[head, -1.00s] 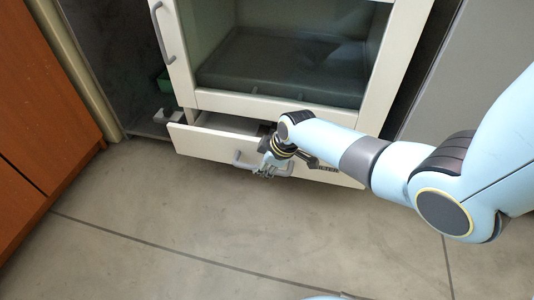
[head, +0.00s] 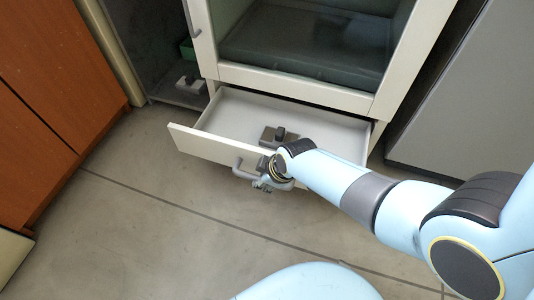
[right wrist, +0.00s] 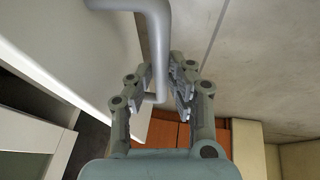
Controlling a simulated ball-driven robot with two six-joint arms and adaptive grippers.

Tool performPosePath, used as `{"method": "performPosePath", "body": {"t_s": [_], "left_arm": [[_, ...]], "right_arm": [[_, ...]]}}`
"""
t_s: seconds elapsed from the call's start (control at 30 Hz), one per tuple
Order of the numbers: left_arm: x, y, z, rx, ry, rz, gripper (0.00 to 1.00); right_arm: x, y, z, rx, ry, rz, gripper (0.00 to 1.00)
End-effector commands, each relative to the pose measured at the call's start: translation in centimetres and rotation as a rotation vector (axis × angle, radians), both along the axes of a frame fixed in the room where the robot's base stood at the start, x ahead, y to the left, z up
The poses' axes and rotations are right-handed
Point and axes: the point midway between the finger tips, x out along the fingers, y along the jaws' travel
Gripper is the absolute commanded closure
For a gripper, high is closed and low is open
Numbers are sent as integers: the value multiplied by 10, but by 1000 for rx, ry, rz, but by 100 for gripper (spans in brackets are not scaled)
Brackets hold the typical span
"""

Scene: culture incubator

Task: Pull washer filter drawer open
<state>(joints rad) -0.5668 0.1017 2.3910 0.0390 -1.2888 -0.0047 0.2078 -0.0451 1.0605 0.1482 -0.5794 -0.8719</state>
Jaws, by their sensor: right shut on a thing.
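The white washer filter drawer (head: 210,148) under the glass-fronted cabinet stands well open, and its inside shows. Its grey bar handle (head: 243,172) is on the front panel. My right gripper (head: 264,184) is at the handle. In the right wrist view the handle (right wrist: 157,45) passes between the two fingers of my right gripper (right wrist: 168,85), which is shut on it. The drawer front (right wrist: 60,50) lies to the left there. My left gripper is not in view.
A dark grey block (head: 279,135) lies inside the drawer. The white cabinet (head: 290,83) stands above it. A wooden cabinet (head: 55,110) is at the left and a grey panel (head: 445,100) at the right. The floor (head: 170,230) in front is clear.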

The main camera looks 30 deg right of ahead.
Motion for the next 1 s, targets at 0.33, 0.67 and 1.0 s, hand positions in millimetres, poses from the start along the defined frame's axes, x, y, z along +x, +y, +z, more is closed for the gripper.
{"method": "performPosePath", "body": {"t_s": [0.33,0.67,1.0], "left_arm": [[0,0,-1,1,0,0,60],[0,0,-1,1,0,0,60],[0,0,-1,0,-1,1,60]], "right_arm": [[-1,0,-1,-1,1,0,100],[-1,0,0,-1,1,0,60],[-7,-2,13,0,-2,1,60]]}}
